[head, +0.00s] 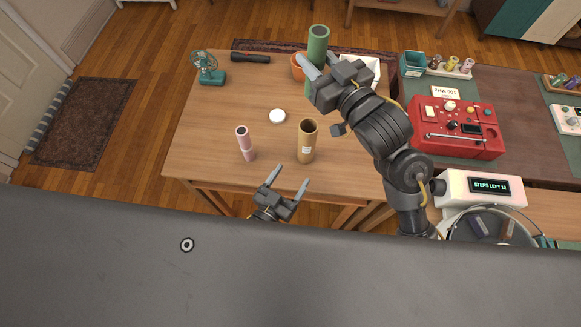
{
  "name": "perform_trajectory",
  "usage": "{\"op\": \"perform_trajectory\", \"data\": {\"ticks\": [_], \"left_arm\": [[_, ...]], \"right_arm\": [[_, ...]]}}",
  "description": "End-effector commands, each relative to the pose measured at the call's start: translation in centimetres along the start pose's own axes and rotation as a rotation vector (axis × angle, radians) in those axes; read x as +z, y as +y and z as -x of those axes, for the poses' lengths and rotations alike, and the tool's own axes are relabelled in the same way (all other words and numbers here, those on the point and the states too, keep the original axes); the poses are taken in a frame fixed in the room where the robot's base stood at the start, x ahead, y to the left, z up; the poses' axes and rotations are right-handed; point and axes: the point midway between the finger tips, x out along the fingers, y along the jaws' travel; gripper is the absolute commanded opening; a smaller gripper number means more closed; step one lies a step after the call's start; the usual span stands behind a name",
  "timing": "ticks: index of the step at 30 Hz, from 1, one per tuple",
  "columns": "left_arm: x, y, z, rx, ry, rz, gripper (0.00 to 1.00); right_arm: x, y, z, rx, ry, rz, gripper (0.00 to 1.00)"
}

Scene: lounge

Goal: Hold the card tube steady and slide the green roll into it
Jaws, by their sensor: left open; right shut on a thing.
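The green roll (318,43) is upright near the back of the wooden table. My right gripper (311,69) is shut on it, around its middle. Its lower part is partly hidden by the gripper, and I cannot tell whether it touches the table. The brown card tube (306,146) stands upright near the table's front, its open end up and a small label on its side. Nothing holds the tube. My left gripper (289,183) is open and empty in front of the table edge, below the tube in the picture, fingers pointing toward the table.
A pink roll (244,138) stands left of the tube, with a white disc (277,116) behind. An orange pot (297,67) is beside the green roll. A teal fan (208,72) and dark torch (250,58) are at back left. A red console (456,143) is at right.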

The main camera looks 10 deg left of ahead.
Motion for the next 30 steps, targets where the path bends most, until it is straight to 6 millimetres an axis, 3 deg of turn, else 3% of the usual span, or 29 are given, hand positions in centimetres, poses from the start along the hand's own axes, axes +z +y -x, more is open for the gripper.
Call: {"op": "perform_trajectory", "data": {"ticks": [4,14,30], "left_arm": [[-2.4,-0.5,-1.4,-0.053,0.006,-0.053,0.71],[-3.0,-0.8,-2.6,-0.069,0.002,-0.072,0.71],[-3.0,-1.4,-11.7,-0.068,0.002,-0.072,0.71]], "right_arm": [[0.0,0.0,0.0,0.000,0.000,0.000,0.09],[0.0,0.0,0.0,0.000,0.000,0.000,0.09],[0.0,0.0,0.0,0.000,0.000,0.000,0.09]]}}
